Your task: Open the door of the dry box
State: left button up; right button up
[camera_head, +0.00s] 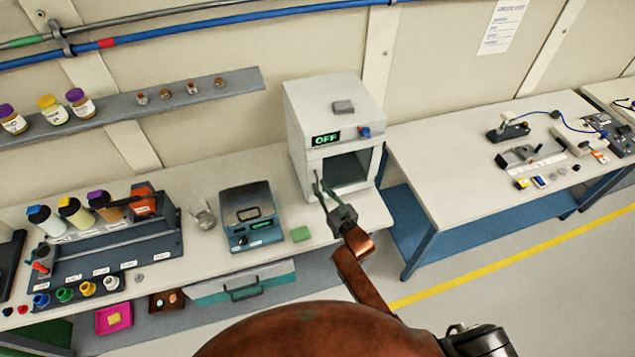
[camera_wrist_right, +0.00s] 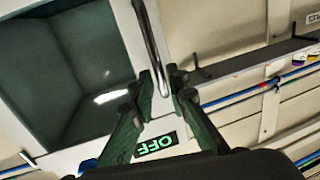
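The dry box is a white cabinet (camera_head: 302,118) at the back of the bench, with a green OFF display (camera_head: 326,139) and a dark front window (camera_head: 346,170). The display also shows upside down in the right wrist view (camera_wrist_right: 156,146), beside the dark teal window (camera_wrist_right: 65,75). The door shows no clear gap; I cannot tell if it is fully closed. A silver bar handle (camera_wrist_right: 150,45) stands on the white door edge. My right gripper (camera_head: 319,184) is at the window's left side, its fingertips (camera_wrist_right: 162,82) close together around the handle. My left gripper is not in view.
A bottle rack (camera_head: 100,245) is further left. A second table (camera_head: 450,150) stands right, past a gap.

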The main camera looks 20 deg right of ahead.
jog(key=shift+x, duration=1.4)
jog(key=shift+c, duration=0.4)
grip_shut()
jog(key=shift+s, duration=0.1)
